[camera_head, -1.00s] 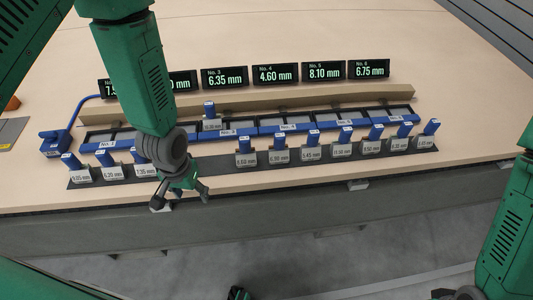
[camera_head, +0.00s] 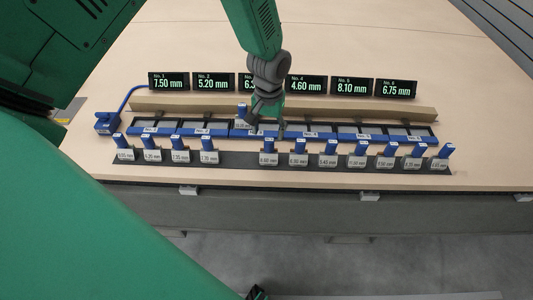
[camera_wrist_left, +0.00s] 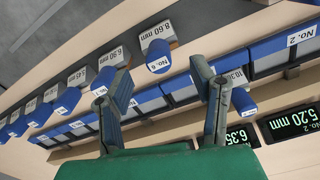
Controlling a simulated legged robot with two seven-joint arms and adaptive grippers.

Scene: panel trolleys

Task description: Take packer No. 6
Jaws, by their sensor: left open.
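A packer with a blue handle and a grey block marked 8.60 mm (camera_head: 268,159) stands in the dark front rack, just right of a gap. In the left wrist view its handle label seems to read No. 6 (camera_wrist_left: 158,65). My left gripper (camera_head: 266,122) is open and empty, above and behind this packer, over the bay row. In the left wrist view its open fingers (camera_wrist_left: 160,95) are apart, with the packer beyond them. Another packer, marked 10.30 mm (camera_head: 242,112), stands in a bay close beside the gripper. My right gripper is out of view.
The dark rack (camera_head: 237,161) holds several other packers side by side. Behind it run blue-edged bays (camera_head: 205,130), a wooden ledge (camera_head: 175,104) and several displays (camera_head: 306,85). A blue device with a cable (camera_head: 106,123) stands at left. The table front (camera_head: 440,182) is bare.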

